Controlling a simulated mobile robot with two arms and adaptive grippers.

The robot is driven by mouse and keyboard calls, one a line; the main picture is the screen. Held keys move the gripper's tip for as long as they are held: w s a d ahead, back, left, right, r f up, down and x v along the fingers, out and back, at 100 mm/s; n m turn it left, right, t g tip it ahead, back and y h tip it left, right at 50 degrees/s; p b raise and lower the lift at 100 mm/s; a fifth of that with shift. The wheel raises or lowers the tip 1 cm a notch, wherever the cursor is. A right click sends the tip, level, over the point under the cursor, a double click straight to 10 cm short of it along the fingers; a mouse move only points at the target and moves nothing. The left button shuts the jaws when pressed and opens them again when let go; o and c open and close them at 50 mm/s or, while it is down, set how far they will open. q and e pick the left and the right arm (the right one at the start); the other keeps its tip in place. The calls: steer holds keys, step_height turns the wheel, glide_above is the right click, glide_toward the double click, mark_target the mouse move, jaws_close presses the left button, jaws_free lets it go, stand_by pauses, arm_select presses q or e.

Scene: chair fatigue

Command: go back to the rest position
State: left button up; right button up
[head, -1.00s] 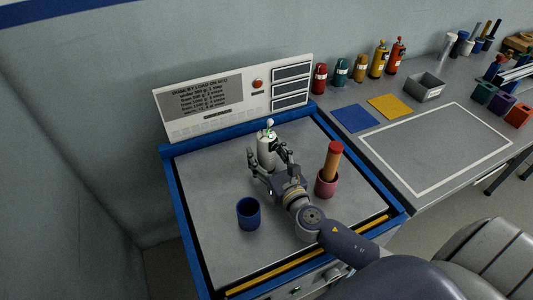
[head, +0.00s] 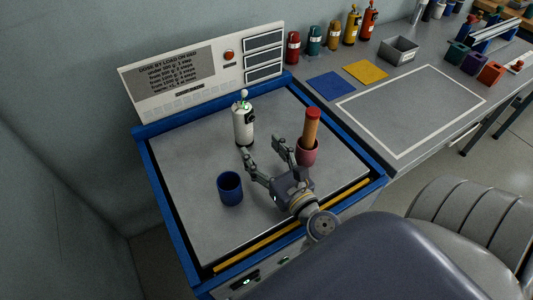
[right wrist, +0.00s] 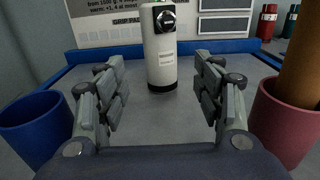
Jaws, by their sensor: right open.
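My right gripper (head: 262,158) is open and empty above the front half of the grey plate (head: 185,170). In the right wrist view its two fingers (right wrist: 163,95) stand wide apart with nothing between them. A white cylinder with a black base and a dark dial (head: 243,125) stands upright on the plate, beyond the fingertips and apart from them. It also shows in the right wrist view (right wrist: 160,50). My left gripper is not in view.
A blue cup (head: 230,189) stands left of the gripper. A pink cup (head: 307,152) holding an orange-brown rod with a red top (head: 311,128) stands to its right. A sign panel (head: 180,72) backs the plate. A chair (head: 465,230) is at the lower right.

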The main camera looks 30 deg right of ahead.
steer(key=shift+s, duration=0.7)
